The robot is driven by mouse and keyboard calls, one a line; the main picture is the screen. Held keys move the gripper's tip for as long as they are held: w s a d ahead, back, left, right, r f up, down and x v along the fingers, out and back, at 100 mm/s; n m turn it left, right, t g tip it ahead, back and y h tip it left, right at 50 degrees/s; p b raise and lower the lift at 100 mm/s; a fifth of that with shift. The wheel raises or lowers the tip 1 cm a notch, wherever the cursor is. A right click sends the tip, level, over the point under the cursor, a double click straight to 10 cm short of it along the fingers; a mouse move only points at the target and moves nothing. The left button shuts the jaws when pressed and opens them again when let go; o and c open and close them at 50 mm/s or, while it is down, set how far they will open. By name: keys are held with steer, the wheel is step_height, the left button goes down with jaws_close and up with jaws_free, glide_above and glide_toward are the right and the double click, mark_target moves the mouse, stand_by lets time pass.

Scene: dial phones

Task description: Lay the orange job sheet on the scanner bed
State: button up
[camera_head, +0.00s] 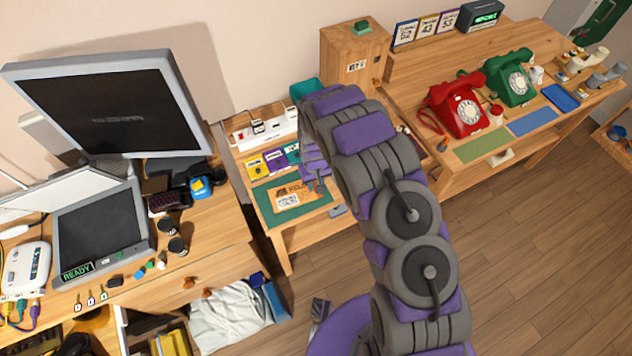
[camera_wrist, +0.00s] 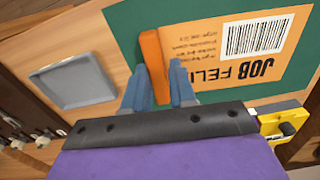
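The orange job sheet (camera_head: 296,196) lies on a green mat (camera_head: 268,208) on the middle table, with a printed code and black lettering. In the wrist view the sheet (camera_wrist: 205,55) has an orange strip (camera_wrist: 151,52) along its edge, between my two blue fingers. My gripper (camera_wrist: 160,78) is at this edge. The fingers lie close on both sides of the strip; whether they press on it is unclear. In the head view my gripper (camera_head: 318,186) is partly hidden by my arm. The scanner bed (camera_head: 100,228) is dark and bare, at the left, with a green READY display.
The scanner lid (camera_head: 50,190) stands open behind the bed, below a large monitor (camera_head: 120,110). Small items lie along the desk's front edge. A grey tray (camera_wrist: 75,82) sits beside the mat. Yellow and purple cards (camera_head: 262,164) lie behind it. Red and green phones (camera_head: 462,108) stand at right.

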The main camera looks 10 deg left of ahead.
steer(key=shift+f, duration=0.1)
steer(key=shift+c, duration=1.2)
steer(key=shift+d, duration=0.1)
steer(key=shift+c, duration=0.2)
jaws_close()
steer(key=shift+r+p, duration=1)
steer(key=shift+r, duration=1.55)
